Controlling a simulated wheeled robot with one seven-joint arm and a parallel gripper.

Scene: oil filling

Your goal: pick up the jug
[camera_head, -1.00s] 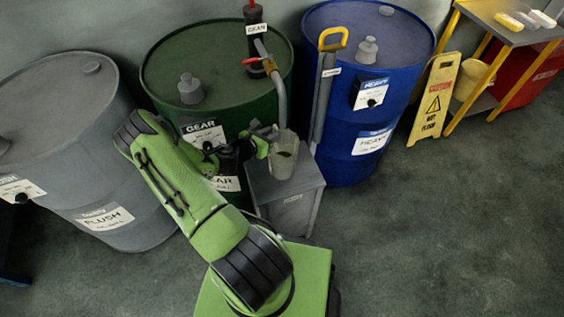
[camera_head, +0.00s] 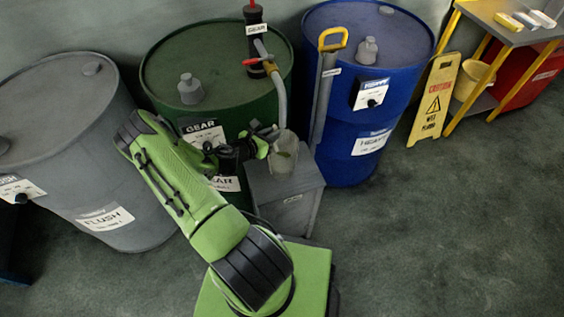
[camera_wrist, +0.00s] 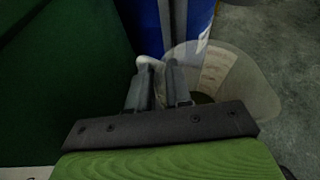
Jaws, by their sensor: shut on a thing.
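The jug (camera_head: 284,152) is a translucent pale container beside the front of the green GEAR drum, above or at the grey box's top. My gripper (camera_head: 268,140) is at the jug's left side. In the wrist view my gripper (camera_wrist: 160,82) has its two fingers close together, shut on the jug's handle, and the see-through jug (camera_wrist: 232,80) is just right of them. The handle is mostly hidden between the fingers. I cannot tell for sure whether the jug's base touches the box.
The grey box (camera_head: 290,212) stands on the floor below the jug. The green drum (camera_head: 165,85) with a hose (camera_head: 280,95) is behind, the blue drum (camera_head: 345,150) right, the grey drum (camera_head: 60,150) left. A yellow sign (camera_head: 436,98) stands farther right. Floor at right front is clear.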

